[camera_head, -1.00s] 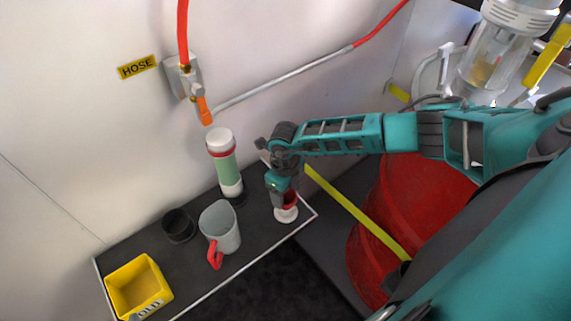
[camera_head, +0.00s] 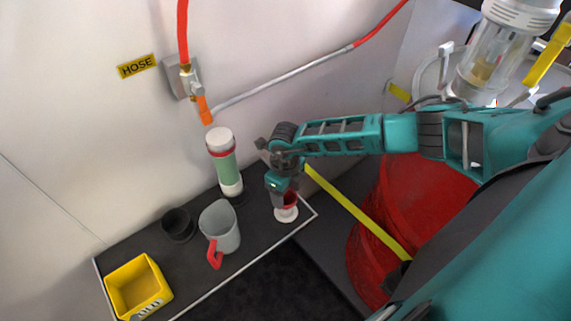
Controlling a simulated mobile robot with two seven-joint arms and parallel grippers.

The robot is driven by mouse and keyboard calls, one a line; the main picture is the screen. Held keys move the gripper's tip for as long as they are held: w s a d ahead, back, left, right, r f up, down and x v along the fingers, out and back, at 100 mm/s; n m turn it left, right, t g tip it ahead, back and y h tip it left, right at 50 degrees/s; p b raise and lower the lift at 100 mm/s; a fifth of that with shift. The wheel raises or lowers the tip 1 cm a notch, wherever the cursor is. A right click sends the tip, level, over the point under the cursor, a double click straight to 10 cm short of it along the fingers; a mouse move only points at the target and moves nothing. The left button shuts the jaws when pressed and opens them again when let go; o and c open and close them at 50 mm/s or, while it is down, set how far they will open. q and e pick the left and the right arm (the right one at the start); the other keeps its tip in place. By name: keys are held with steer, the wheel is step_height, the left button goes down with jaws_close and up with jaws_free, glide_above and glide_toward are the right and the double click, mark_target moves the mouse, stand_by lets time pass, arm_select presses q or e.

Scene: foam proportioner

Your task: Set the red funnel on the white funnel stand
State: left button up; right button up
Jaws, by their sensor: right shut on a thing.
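The red funnel (camera_head: 290,198) is at the right end of the dark shelf, mostly hidden by my right gripper (camera_head: 284,199). The white funnel stand (camera_head: 286,214) shows just below it, with its round base on the shelf. My right gripper reaches down from above and is shut on the funnel. The funnel appears to be at the top of the stand; whether it is fully seated is hidden. My left gripper is not in view.
On the shelf (camera_head: 252,253) stand a green and white cylinder (camera_head: 224,163), a grey jug with a red handle (camera_head: 219,228), a black cup (camera_head: 179,225) and a yellow bin (camera_head: 137,288). A red drum (camera_head: 420,205) stands to the right, beyond a yellow strip.

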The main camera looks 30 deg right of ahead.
mark_target(285, 196)
steer(key=shift+f+b, duration=0.4)
steer(key=shift+f, duration=0.15)
steer(key=o, duration=0.7)
steer(key=shift+o, duration=0.2)
step_height(285, 196, up, 3)
steer(key=p, duration=0.2)
steer(key=shift+r+p, duration=0.15)
steer(key=shift+p, duration=0.25)
steer(key=shift+r, duration=3.85)
steer(key=shift+s, duration=0.1)
